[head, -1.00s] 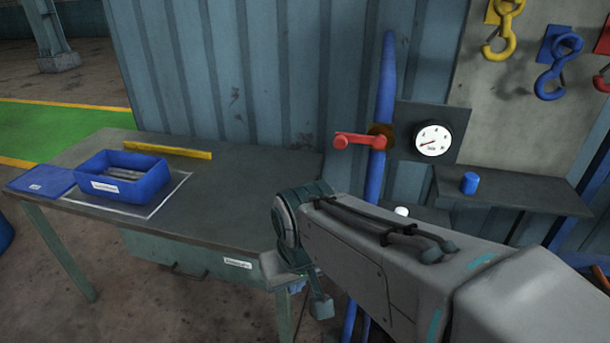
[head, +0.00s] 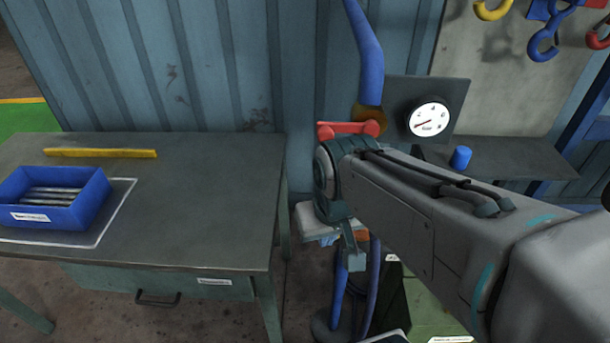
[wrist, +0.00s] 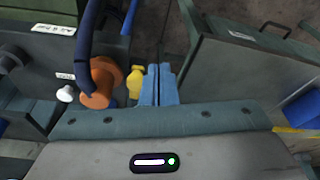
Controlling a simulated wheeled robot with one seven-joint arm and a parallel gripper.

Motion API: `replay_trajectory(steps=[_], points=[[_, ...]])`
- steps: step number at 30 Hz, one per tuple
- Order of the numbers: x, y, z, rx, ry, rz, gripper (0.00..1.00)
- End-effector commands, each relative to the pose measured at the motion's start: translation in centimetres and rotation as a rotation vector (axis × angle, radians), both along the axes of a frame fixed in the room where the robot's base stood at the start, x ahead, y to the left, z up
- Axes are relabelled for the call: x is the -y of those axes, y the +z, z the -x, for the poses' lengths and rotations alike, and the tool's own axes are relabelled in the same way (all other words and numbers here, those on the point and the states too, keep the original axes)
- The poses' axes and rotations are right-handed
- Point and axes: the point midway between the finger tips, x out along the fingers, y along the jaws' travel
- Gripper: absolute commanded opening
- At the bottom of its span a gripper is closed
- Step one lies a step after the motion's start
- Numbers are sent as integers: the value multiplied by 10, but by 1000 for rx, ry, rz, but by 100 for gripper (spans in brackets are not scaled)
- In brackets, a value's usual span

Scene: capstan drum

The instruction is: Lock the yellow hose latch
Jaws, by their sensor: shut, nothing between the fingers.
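The yellow hose latch (wrist: 135,82) shows in the wrist view, on the right side of an orange coupling (wrist: 100,84). A dark blue hose (wrist: 88,30) runs into the coupling. My gripper (wrist: 159,72) is shut and empty, with its two blue fingers side by side just right of the latch. I cannot tell whether the fingers touch the latch. In the head view, my arm hides the latch and most of the coupling.
A workbench (head: 190,230) with a blue bin (head: 58,197) stands on the left. A red valve handle (head: 350,129) and a gauge (head: 429,119) are just beyond my arm. A shelf (head: 510,155) with a blue cap (head: 461,157) lies to the right.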

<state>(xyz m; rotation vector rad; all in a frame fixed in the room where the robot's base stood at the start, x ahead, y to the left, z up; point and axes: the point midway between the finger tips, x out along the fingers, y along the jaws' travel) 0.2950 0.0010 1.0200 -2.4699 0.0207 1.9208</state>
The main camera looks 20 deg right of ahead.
Motion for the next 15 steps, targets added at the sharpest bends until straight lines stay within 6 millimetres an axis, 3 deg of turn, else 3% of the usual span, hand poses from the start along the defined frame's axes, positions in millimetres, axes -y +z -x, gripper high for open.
replay_trajectory(steps=[8, 15], points=[[-2, 13, -11, -44, 65, 27, 0], [-11, 49, -59, -240, 347, 128, 0]])
